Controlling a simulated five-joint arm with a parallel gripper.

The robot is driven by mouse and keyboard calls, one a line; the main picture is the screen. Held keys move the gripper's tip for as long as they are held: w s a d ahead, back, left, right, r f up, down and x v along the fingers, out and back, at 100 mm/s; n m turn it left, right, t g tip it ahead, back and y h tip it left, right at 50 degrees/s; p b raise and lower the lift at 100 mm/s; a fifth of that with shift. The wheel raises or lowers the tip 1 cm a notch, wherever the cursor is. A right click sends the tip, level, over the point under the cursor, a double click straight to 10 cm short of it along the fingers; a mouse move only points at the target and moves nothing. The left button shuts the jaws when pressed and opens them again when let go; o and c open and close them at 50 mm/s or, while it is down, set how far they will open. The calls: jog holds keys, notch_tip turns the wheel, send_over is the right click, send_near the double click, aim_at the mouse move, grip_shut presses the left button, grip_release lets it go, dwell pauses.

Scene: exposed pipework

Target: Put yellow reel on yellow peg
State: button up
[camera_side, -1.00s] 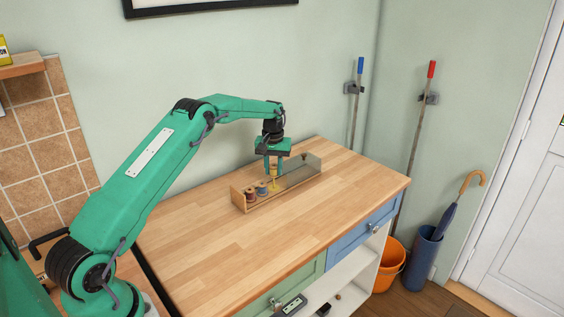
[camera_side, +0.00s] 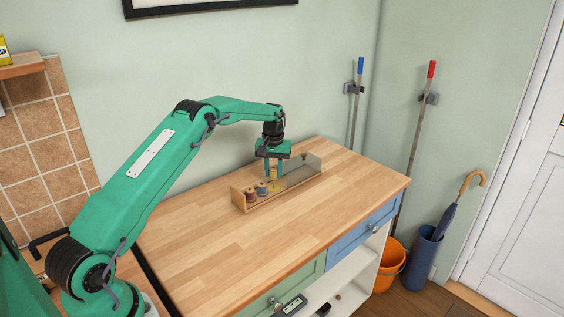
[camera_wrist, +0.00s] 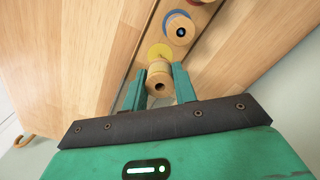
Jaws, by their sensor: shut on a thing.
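My gripper (camera_wrist: 160,88) is shut on the yellow reel (camera_wrist: 160,80), a pale wooden spool with a hole in its end, held between the two green fingers. In the wrist view a yellow disc (camera_wrist: 160,51) shows just beyond the reel, partly hidden by it. In the side view my gripper (camera_side: 273,173) holds the reel over the middle of the clear-fronted wooden rack (camera_side: 240,200), above a yellow spot (camera_side: 272,187). The yellow peg's shaft cannot be made out, nor whether the reel is around it.
A reel with a blue disc (camera_wrist: 180,29) stands beside the held one, with a red one (camera_side: 250,194) at the rack's left end. The worktop (camera_side: 230,245) in front is bare.

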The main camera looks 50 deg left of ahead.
jog(key=shift+f, duration=0.9)
jog(key=o, duration=1)
jog(key=shift+f, duration=0.1)
notch_tip(320, 180, up, 8)
jog(key=shift+f, duration=0.1)
jog(key=shift+r, duration=0.2)
dwell(0.3)
